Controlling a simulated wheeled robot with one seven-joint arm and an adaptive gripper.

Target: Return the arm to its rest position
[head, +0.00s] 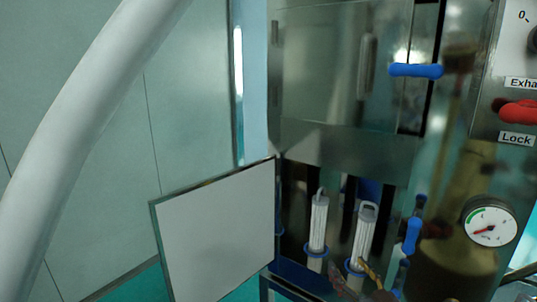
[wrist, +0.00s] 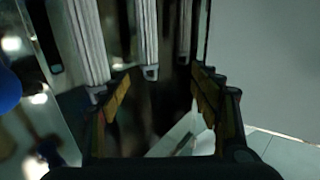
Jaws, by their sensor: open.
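My gripper (wrist: 162,100) is open in the wrist view, its dark, tan-padded fingers apart with nothing held between them. Several pale ribbed cylinders with small end loops, one of them the left cylinder (wrist: 88,45), show beyond the fingers. In the head view, tan and dark parts that look like my gripper's fingers (head: 362,282) show at the bottom edge, in front of the open cabinet. Most of my arm is hidden there. Whether the fingers touch a cylinder cannot be told.
The metal cabinet holds two white ribbed cylinders (head: 318,222) (head: 362,235) with blue collars. Its white door (head: 215,235) stands open to the left. A blue handle (head: 416,70), red lever (head: 518,112) and pressure gauge (head: 490,221) are on the right. A thick white tube (head: 75,110) crosses the left.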

